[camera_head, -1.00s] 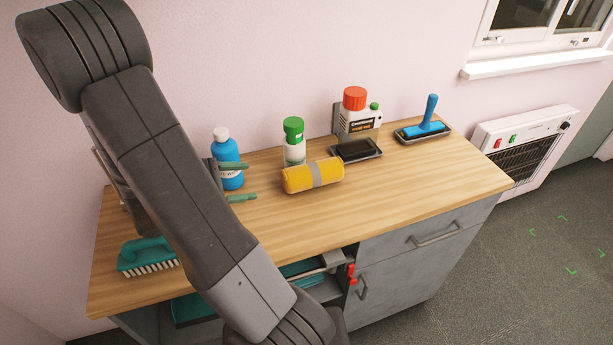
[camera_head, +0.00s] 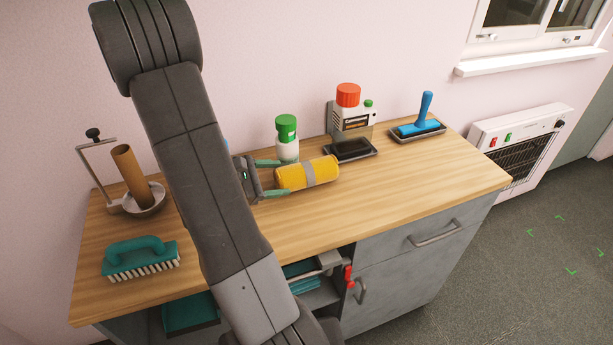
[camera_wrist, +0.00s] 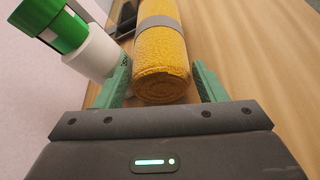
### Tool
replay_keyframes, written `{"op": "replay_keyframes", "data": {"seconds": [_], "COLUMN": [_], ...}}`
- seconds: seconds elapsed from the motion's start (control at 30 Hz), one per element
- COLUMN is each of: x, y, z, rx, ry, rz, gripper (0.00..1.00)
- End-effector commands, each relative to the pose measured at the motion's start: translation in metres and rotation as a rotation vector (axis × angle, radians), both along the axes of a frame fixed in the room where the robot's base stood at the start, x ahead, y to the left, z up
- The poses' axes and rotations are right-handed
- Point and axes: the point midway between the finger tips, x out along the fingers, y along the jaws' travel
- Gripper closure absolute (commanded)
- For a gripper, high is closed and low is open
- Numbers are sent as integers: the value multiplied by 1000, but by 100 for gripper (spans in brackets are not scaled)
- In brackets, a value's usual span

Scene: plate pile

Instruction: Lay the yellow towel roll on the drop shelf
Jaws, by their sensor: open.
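The yellow towel roll (camera_head: 292,177) with a grey band lies on its side on the wooden counter. My gripper (camera_head: 271,178) is open at the roll's left end. In the wrist view, the near end of the roll (camera_wrist: 163,80) lies between my two green fingers (camera_wrist: 160,88), with a visible gap on the right side and a narrower one on the left. A lower shelf (camera_head: 318,296) shows under the counter; I cannot tell whether it is the drop shelf.
A green-capped bottle (camera_head: 287,146) stands close behind the roll; it is beside my left finger in the wrist view (camera_wrist: 90,50). A red-capped container (camera_head: 350,115), black tray (camera_head: 352,151) and blue-handled tool (camera_head: 424,122) stand further right. A teal brush (camera_head: 138,257) lies left. The counter's front right is clear.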

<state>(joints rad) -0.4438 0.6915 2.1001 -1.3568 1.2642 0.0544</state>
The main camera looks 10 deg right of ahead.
Motion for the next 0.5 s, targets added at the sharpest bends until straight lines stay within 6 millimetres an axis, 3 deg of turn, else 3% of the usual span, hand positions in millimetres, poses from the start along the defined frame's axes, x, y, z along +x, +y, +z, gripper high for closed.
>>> {"op": "replay_keyframes", "data": {"seconds": [0.2,0.5], "x": [7,8], "y": [-21,-24], "z": [-9,-9], "rx": [0,1], "ry": [-1,-1], "rz": [-3,0], "gripper": [36,36]}}
